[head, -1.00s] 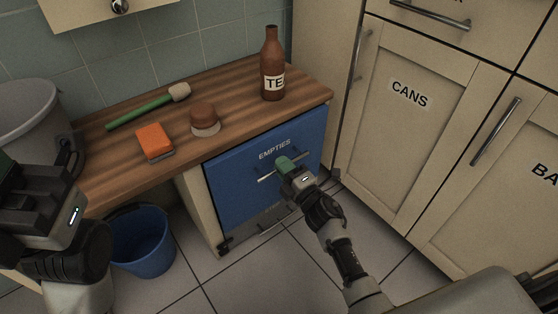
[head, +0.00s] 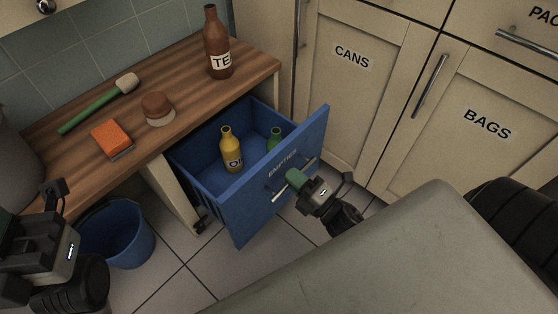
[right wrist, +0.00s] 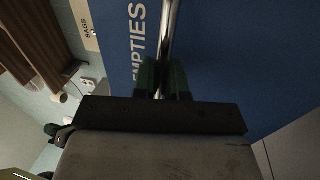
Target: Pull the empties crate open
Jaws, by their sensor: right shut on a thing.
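The blue empties crate (head: 246,221) stands pulled out from under the wooden counter in the head view, its front labelled EMPTIES. Inside it stand a yellow bottle (head: 231,152) and a green bottle (head: 274,139). My right gripper (head: 294,180) is shut on the crate's metal bar handle (head: 279,192). The right wrist view shows the handle (right wrist: 171,35) running between the green fingers (right wrist: 162,80), close to the blue front (right wrist: 230,60). My left gripper (head: 50,205) is at the left edge, away from the crate; its fingers are not clear.
A blue bucket (head: 118,235) stands on the floor. Cupboards labelled CANS (head: 352,85) and BAGS (head: 470,140) are at right.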

